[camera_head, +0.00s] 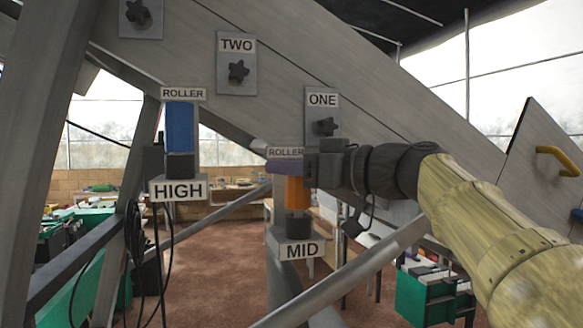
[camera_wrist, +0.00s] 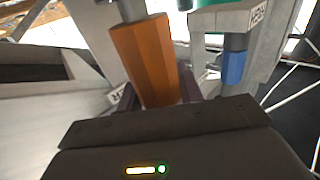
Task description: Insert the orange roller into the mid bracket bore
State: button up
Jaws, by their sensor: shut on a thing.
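The orange roller (camera_head: 297,192) stands upright with a dark lower end, directly above the MID-labelled bracket (camera_head: 301,250). My gripper (camera_head: 284,168) comes in from the right and is shut on the roller's upper part, just under a ROLLER label. In the wrist view the orange roller (camera_wrist: 147,62) lies between my gripper's fingers (camera_wrist: 160,96), and a grey shaft extends from its far end. The roller's dark lower end meets the top of the mid bracket in the head view. The bore itself is hidden, so I cannot tell how deep the roller sits.
A blue roller (camera_head: 180,127) stands at the HIGH bracket (camera_head: 178,189) to the left. A large slanted grey beam with knobs labelled TWO (camera_head: 237,72) and ONE (camera_head: 325,126) runs behind my gripper. A diagonal grey bar (camera_head: 345,272) crosses in front below. Cables hang at the left.

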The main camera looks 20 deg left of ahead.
jog(key=shift+f+b, duration=0.45)
jog(key=shift+b, duration=0.05)
jog(key=o, duration=1.1)
jog(key=b+v, duration=0.4)
jog(key=v, duration=1.3)
jog(key=shift+d, duration=0.2)
jog(key=shift+s+r, duration=0.1)
jog(key=shift+r, duration=0.05)
